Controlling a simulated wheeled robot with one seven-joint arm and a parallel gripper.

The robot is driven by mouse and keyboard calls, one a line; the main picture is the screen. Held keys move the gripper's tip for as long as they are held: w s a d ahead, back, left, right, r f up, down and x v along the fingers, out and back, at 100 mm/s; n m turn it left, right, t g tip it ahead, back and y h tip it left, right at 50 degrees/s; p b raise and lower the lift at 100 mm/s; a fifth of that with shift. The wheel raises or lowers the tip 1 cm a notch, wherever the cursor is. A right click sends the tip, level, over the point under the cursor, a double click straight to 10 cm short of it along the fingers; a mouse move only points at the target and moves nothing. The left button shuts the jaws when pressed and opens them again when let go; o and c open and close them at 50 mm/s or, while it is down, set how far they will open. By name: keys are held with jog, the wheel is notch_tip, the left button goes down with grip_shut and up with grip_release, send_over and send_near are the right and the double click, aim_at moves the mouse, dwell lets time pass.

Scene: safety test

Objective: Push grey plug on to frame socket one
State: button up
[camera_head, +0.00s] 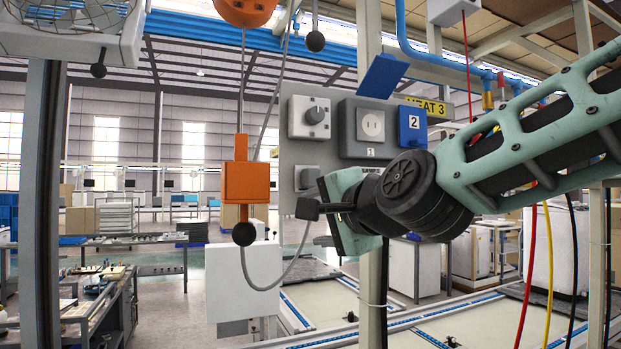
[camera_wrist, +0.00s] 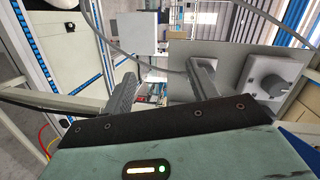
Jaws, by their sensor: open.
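I cannot clearly tell the grey plug from the dark fingertip at the cable's end.
An orange block (camera_head: 246,182) hangs left.

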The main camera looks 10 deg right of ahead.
aim_at(314, 178)
jog(key=w+d+r+m+t+h, duration=0.1)
jog(key=w+d+r+m+t, duration=0.1)
jog(key=r, duration=0.4)
jog(key=shift+d+r+m+t, duration=0.35)
jog(key=shift+d+m, duration=0.25)
jog(key=shift+m, duration=0.3)
jog(key=shift+w, duration=0.2)
jog(key=shift+p+x, duration=0.6)
jog(key=shift+x, duration=3.85)
jog(key=shift+f+b, duration=0.1)
jog(key=shift+b, duration=0.3)
jog(key=shift+c, duration=0.4)
grip_shut()
jog(key=b+v, duration=0.1)
jog(key=v, duration=0.5)
